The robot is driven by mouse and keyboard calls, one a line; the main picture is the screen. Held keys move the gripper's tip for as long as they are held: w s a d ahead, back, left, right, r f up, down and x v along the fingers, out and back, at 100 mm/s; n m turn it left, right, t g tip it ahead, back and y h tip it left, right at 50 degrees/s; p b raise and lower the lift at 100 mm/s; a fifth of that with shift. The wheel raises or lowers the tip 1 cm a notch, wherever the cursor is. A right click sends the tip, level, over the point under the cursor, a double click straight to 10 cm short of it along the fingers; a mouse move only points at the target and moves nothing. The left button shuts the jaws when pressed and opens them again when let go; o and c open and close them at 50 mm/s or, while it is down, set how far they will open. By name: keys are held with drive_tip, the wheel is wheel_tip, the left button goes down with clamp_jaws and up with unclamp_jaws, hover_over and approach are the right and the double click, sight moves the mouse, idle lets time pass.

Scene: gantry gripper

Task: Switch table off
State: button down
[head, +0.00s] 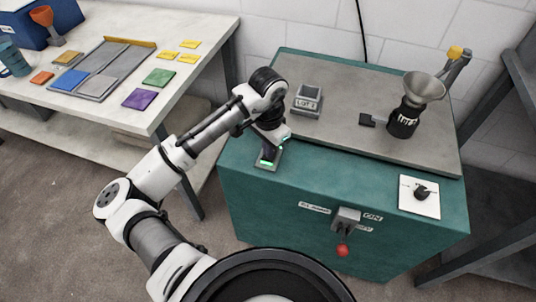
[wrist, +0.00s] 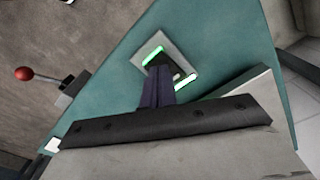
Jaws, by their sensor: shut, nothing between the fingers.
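The teal cabinet-like table (head: 300,195) has a grey top. A small grey switch plate with green lit strips (head: 266,165) sits on its teal left part; it also shows in the wrist view (wrist: 183,45). My gripper (head: 268,151) is shut and empty, pointing down at this plate. In the wrist view its dark fingers (wrist: 158,82) cover part of the plate's middle between the green strips; I cannot tell whether they touch it. A red-knobbed lever (head: 343,249) hangs on the front by labels, one reading ON. A black knob on a white plate (head: 420,196) is at the right.
A grey block with a label (head: 307,101) and a black grinder-like device with a funnel (head: 405,119) stand on the grey top. A white table (head: 120,113) at the left holds coloured tiles and a grey tray. A dark frame stands at the right.

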drive_tip(key=shift+f+b, duration=0.35)
drive_tip(key=shift+f, duration=0.3)
drive_tip(key=shift+r, duration=0.1)
wheel_tip(320, 180, up, 7)
drive_tip(key=p, duration=0.6)
idle(0.7)
